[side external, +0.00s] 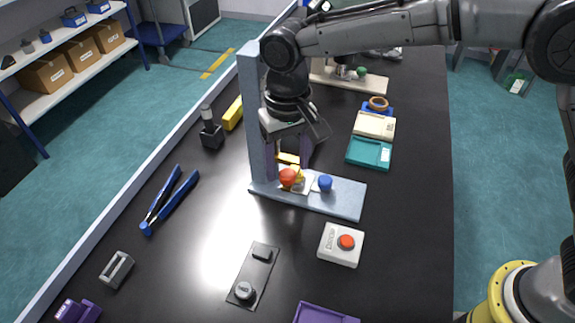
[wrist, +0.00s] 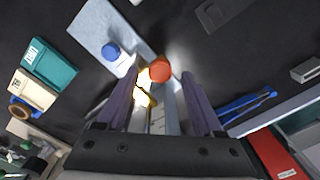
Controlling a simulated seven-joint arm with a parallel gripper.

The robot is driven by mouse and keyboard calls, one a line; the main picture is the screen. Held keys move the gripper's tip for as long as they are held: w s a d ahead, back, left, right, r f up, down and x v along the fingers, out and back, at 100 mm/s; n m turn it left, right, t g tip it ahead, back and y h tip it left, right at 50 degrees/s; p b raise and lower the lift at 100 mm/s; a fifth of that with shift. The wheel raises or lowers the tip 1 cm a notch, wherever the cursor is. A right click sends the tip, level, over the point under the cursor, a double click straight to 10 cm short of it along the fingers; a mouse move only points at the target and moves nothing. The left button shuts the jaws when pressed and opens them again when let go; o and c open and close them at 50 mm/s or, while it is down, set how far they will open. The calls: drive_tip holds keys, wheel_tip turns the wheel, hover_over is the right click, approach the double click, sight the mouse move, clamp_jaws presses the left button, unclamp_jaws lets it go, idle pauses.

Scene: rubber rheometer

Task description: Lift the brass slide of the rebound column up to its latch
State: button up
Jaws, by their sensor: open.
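The rebound column (side external: 250,110) is a tall pale blue-grey upright on a flat base (side external: 345,201). The brass slide (side external: 288,158) is a yellow piece low on the column, partly hidden by my gripper; its brass edge also shows in the wrist view (wrist: 143,95). An orange-red ball (side external: 288,177) is beside the slide, near the base, and shows in the wrist view (wrist: 160,69). My gripper (side external: 288,171) points down, open, with its purple fingers on either side of the slide. I cannot tell whether they touch it. I cannot make out the latch.
A blue knob (side external: 325,183) stands on the base. A white box with a red button (side external: 341,245) is in front. Teal (side external: 369,153) and cream (side external: 374,125) trays lie to the right. Blue-handled pliers (side external: 170,200) and a dark block (side external: 212,136) lie left.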

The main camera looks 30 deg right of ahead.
drive_tip(key=shift+f, duration=0.75)
clamp_jaws()
idle(0.9)
